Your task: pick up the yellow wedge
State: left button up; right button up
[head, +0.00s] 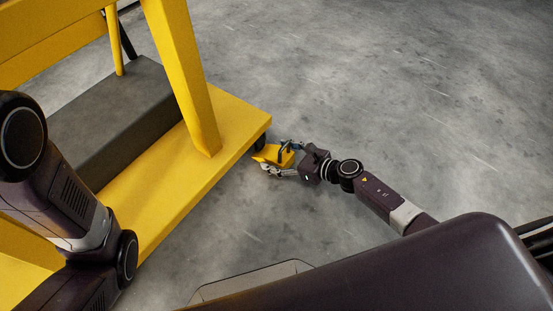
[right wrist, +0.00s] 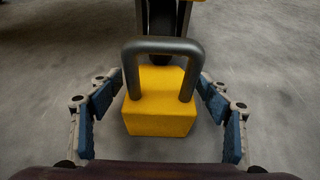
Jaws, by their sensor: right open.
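The yellow wedge (head: 271,154) lies on the grey floor beside a wheel of the yellow cart. In the right wrist view the wedge (right wrist: 160,113) has a dark handle (right wrist: 163,46) arching over it. My right gripper (head: 279,157) is low over the floor, with its fingers on either side of the wedge. In the right wrist view the blue-padded fingers (right wrist: 160,105) are spread, with a gap between each pad and the wedge. My left arm shows at the left of the head view, but its gripper is out of view.
The yellow cart (head: 233,113) stands at the left, with a dark grey block (head: 130,105) on its deck. Its dark wheel (head: 261,142) is right by the wedge, and shows behind it in the right wrist view (right wrist: 163,20). The concrete floor (head: 400,90) to the right is clear.

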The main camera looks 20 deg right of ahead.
jog(key=c, duration=1.4)
jog(key=shift+r, duration=0.1)
jog(key=shift+c, duration=0.9)
